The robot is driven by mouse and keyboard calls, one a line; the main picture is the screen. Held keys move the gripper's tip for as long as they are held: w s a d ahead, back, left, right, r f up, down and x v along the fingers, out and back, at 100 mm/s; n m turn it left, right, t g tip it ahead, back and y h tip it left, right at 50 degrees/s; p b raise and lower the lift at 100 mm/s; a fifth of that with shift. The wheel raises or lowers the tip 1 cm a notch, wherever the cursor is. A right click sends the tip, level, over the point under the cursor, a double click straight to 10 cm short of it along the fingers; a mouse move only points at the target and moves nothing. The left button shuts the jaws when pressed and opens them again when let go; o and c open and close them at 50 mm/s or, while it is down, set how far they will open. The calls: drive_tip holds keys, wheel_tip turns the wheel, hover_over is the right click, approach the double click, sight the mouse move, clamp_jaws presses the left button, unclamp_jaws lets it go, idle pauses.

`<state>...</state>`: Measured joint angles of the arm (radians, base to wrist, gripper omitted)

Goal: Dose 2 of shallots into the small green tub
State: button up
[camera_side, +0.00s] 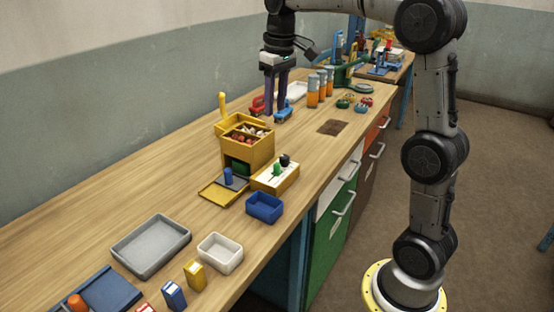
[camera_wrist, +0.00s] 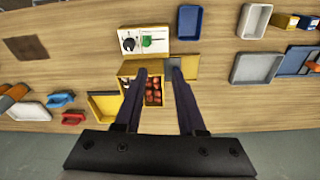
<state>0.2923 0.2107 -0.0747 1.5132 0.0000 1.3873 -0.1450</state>
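A yellow dispenser box (camera_side: 250,153) stands on the bench, its open top holding reddish round pieces, probably the shallots (camera_side: 243,136). They also show in the wrist view (camera_wrist: 153,90), partly behind a finger. A dark green shape (camera_side: 238,167) sits in the box's lower opening; I cannot tell whether it is the small green tub. A cream and yellow control box (camera_side: 274,178) with a green knob and a black knob stands beside the dispenser. My gripper (camera_side: 277,119) is open and empty, above the bench beyond the dispenser; its spread fingers (camera_wrist: 159,70) overlap the box in the wrist view.
A blue tub (camera_side: 264,208), a white tub (camera_side: 220,254) and a grey tray (camera_side: 151,247) lie nearer the side camera. A blue cylinder (camera_side: 228,177) stands at the dispenser's front plate. The bench's left side is clear.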

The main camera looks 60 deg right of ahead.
drive_tip(key=g, duration=0.1)
hover_over(277, 163)
wheel_tip(277, 163, down, 5)
drive_tip(key=shift+m, duration=0.5)
wheel_tip(277, 163, down, 14)
clamp_jaws()
drive_tip(key=shift+a+r, duration=0.1)
idle(1.0)
